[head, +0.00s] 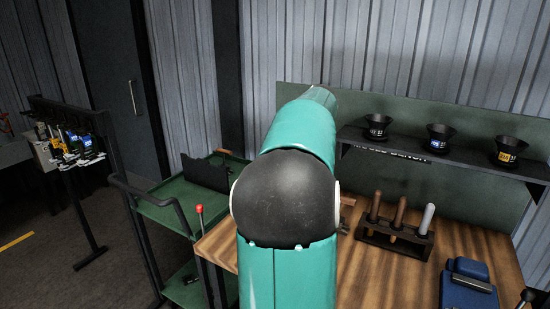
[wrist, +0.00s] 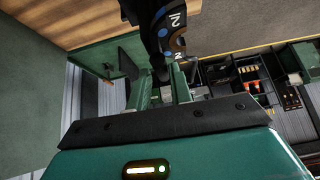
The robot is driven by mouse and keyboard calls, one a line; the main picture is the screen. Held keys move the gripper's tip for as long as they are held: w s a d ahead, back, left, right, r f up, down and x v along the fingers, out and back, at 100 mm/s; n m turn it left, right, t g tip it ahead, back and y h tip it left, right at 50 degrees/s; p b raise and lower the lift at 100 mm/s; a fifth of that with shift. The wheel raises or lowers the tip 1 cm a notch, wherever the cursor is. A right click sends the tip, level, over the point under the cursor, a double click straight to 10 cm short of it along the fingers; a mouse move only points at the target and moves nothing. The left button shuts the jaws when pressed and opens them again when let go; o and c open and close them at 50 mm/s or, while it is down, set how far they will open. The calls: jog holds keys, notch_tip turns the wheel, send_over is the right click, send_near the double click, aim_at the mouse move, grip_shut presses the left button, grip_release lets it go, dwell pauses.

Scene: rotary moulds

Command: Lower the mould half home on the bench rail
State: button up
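In the wrist view a dark part with blue round marks and a white number, which looks like the mould half (wrist: 172,35), is at the top centre. My gripper (wrist: 164,82) has its two green fingers on either side of the part's narrow dark end, and appears shut on it. The wooden bench (wrist: 50,18) lies at the upper left of this view, and also at the right of the head view (head: 375,275). The part seems to be beside or over the bench edge; I cannot tell its height. In the head view my arm hides the gripper and the part. I cannot make out the bench rail.
A rack with several upright handles (head: 395,236) and a blue block (head: 467,285) stand on the bench. Black cups (head: 438,137) sit on a shelf (head: 450,160) behind. A green trolley (head: 170,212) and a red-knobbed lever (head: 200,210) are left of the bench.

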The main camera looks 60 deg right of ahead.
jog(key=o, duration=0.3)
jog(key=shift+s, duration=0.1)
jog(key=shift+f, duration=0.3)
jog(key=v, duration=1.4)
jog(key=shift+r, duration=0.15)
jog(key=shift+r, duration=0.1)
jog(key=shift+r, duration=3.4)
